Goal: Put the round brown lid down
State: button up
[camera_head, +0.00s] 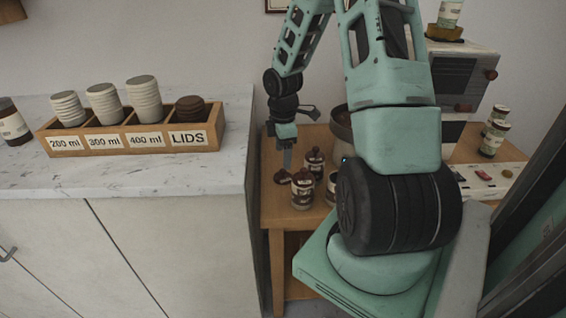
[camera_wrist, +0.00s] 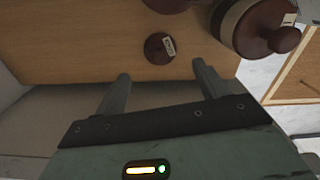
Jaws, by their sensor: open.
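The round brown lid (camera_wrist: 158,48) lies on the wooden table in the wrist view, with a small pale label on it. It also shows in the head view (camera_head: 282,177) near the table's left edge. My gripper (camera_wrist: 161,70) is open, its two fingers apart with nothing between them. The lid lies beyond the fingertips, roughly in line with the gap, and looks untouched. In the head view my gripper (camera_head: 287,158) points down just above the lid.
Jars with brown lids (camera_head: 302,188) stand right beside the lid; a large one (camera_wrist: 262,25) is close in the wrist view. The wooden table (camera_wrist: 70,45) is clear left of the lid.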

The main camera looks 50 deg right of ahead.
aim_at(283, 170)
notch_tip(283, 170, up, 5)
jog(key=shift+f+p, duration=0.1)
jog(key=shift+p, duration=0.2)
dwell(0.4)
